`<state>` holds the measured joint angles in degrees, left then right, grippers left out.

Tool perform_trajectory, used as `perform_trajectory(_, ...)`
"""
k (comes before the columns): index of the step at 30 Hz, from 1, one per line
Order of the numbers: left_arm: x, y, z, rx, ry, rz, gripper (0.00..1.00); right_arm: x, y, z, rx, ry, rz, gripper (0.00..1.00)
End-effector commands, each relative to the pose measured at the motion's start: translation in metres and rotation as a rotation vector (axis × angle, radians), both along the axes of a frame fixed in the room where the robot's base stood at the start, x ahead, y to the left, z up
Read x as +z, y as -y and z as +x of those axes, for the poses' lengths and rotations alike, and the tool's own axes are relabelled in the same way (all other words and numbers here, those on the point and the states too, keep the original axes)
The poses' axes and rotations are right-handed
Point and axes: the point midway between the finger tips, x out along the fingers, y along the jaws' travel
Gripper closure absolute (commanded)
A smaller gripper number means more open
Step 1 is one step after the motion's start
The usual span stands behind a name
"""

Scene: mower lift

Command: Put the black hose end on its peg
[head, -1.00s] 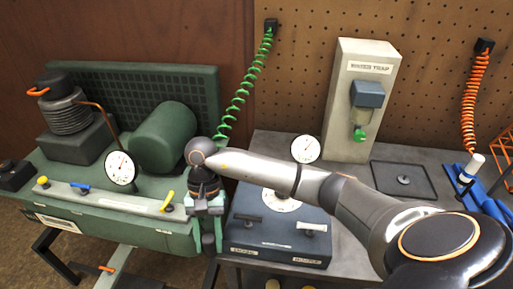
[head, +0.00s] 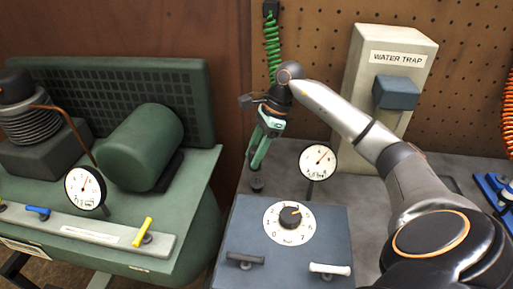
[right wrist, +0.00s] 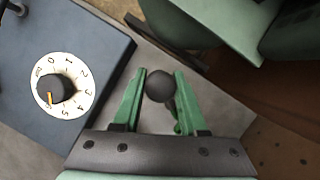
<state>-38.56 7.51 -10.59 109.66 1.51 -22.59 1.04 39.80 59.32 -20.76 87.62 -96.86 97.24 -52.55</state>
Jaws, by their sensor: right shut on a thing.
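My right gripper (head: 257,160) has green fingers and points down over the grey bench, behind the blue panel box. In the right wrist view its fingers (right wrist: 160,78) are shut on a round black piece, the black hose end (right wrist: 159,86), with a bit of green beside it. In the head view a small dark piece (head: 256,183) shows just under the fingertips; I cannot tell whether it is the hose end or its peg. The green coiled hose (head: 272,45) hangs from the pegboard, its lower part hidden behind my arm. My left gripper is out of view.
The blue panel box (head: 225,225) has a dial, a black handle and a white handle. A pressure gauge (head: 318,161) stands close right of my gripper. The water trap (head: 430,50) is behind my forearm. The green compressor (head: 150,145) is at left.

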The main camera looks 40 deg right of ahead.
Motion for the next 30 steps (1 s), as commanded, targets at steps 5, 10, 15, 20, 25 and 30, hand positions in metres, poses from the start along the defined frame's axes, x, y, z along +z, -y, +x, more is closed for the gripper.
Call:
perform_trajectory(5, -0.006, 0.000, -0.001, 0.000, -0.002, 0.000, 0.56, 0.000, 0.009, 0.000, -0.034, 0.001, 0.002, 1.00)
perform_trajectory(10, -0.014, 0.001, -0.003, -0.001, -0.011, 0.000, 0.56, -0.009, 0.009, 0.000, -0.035, 0.000, 0.001, 1.00)
perform_trajectory(15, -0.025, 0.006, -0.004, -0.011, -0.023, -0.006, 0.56, -0.026, 0.009, 0.000, -0.033, -0.001, 0.000, 1.00)
perform_trajectory(20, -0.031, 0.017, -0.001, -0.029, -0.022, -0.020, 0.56, -0.043, 0.008, 0.000, -0.032, 0.000, 0.001, 1.00)
perform_trajectory(25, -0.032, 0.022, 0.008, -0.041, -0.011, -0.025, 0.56, -0.055, 0.008, 0.000, -0.031, 0.001, 0.002, 1.00)
perform_trajectory(30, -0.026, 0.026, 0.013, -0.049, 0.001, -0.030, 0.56, -0.057, 0.008, 0.000, -0.032, 0.001, 0.001, 1.00)
